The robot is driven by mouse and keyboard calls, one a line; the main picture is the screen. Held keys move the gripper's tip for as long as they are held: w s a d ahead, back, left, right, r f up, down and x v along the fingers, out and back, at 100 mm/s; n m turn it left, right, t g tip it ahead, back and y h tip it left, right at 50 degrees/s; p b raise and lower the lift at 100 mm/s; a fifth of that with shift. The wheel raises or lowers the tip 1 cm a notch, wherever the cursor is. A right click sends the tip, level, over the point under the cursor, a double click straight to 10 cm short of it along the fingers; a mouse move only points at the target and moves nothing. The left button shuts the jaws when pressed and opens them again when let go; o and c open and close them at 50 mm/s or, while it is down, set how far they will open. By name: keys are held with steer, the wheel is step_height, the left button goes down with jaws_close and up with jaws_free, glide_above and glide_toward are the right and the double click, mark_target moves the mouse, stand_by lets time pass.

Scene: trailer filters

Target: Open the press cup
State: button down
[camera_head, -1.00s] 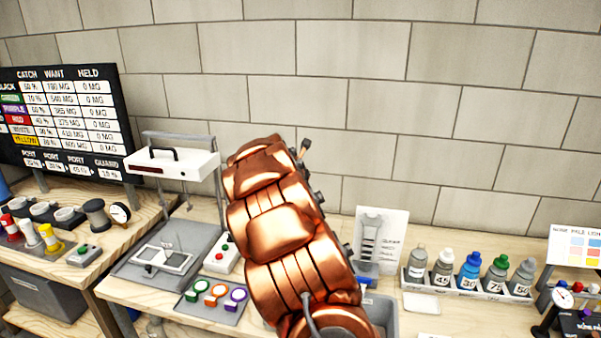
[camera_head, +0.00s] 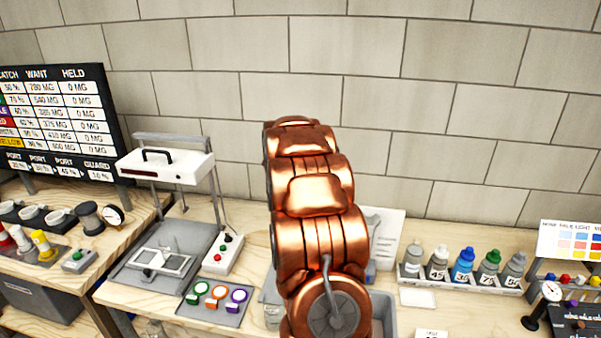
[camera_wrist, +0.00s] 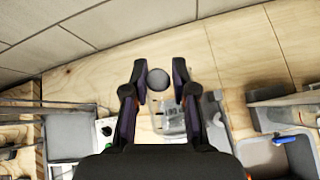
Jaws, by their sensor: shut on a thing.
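My gripper (camera_wrist: 160,68) shows in the wrist view with its two dark fingers shut on a dark round top (camera_wrist: 158,79). This top appears to belong to the press cup (camera_wrist: 172,118), a clear vessel just below it, between the fingers. Whether the top sits on the cup or is raised off it, I cannot tell. In the head view my copper-coloured arm covers my gripper and most of that spot on the bench.
On the bench stand a white press frame (camera_head: 165,165), a button box (camera_head: 223,254) and a pad with coloured rings (camera_head: 214,302) to the left. A rack of numbered bottles (camera_head: 463,266) stands to the right. A grey bin (camera_wrist: 280,155) shows in the wrist view.

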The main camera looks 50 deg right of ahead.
steer(key=shift+w+a+f, duration=0.1)
steer(key=shift+w+a, duration=0.05)
steer(key=c, duration=1.1)
jaws_free()
steer(key=shift+c, duration=0.2)
steer(key=shift+o, duration=0.6)
steer(key=v, duration=1.2)
